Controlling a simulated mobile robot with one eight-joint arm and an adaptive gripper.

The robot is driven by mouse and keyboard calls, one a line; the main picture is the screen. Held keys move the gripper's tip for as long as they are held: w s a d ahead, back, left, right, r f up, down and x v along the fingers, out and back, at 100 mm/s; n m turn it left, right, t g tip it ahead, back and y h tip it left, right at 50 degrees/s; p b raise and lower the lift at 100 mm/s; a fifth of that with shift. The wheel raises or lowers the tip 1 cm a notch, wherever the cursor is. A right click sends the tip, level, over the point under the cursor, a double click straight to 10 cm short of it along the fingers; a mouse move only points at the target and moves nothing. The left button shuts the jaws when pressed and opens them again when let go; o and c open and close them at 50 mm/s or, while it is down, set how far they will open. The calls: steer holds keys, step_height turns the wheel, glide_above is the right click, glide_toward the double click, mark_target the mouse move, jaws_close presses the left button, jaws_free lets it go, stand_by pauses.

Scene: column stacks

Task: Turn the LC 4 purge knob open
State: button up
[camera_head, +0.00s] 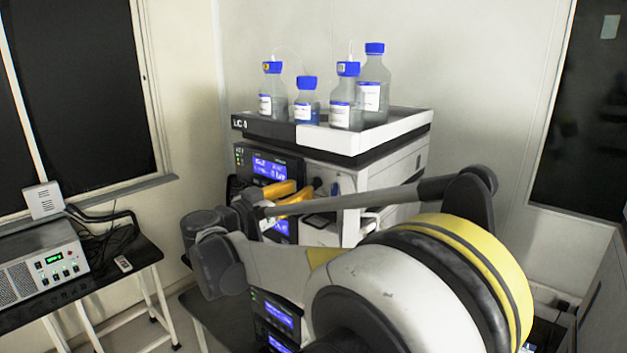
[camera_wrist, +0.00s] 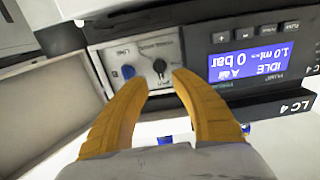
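The LC 4 stack (camera_head: 375,152) stands in the middle of the head view, with its name on the top tray's front edge. In the wrist view its pump panel (camera_wrist: 188,46) appears upside down, beside a lit display (camera_wrist: 262,58) reading IDLE and 0 bar. A small dark knob (camera_wrist: 159,66) sits on a light plate. A blue round fitting (camera_wrist: 128,71) is beside it. The small lettering is unreadable. My gripper (camera_wrist: 160,80) is open, its yellow fingertips apart on either side of the dark knob; contact cannot be told. In the head view my gripper (camera_head: 296,193) is at the stack's front, hiding the knob.
Several blue-capped bottles (camera_head: 341,108) stand in the tray (camera_head: 402,124) on top, with thin tubing. A grey instrument (camera_head: 45,268) sits on a dark table (camera_head: 112,268) at the left. A pale open panel (camera_wrist: 50,112) lies left of the knob in the wrist view.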

mark_target(313, 184)
steer(key=x, duration=0.5)
steer(key=shift+d+p, duration=0.1)
steer(key=shift+p, duration=0.25)
jaws_close()
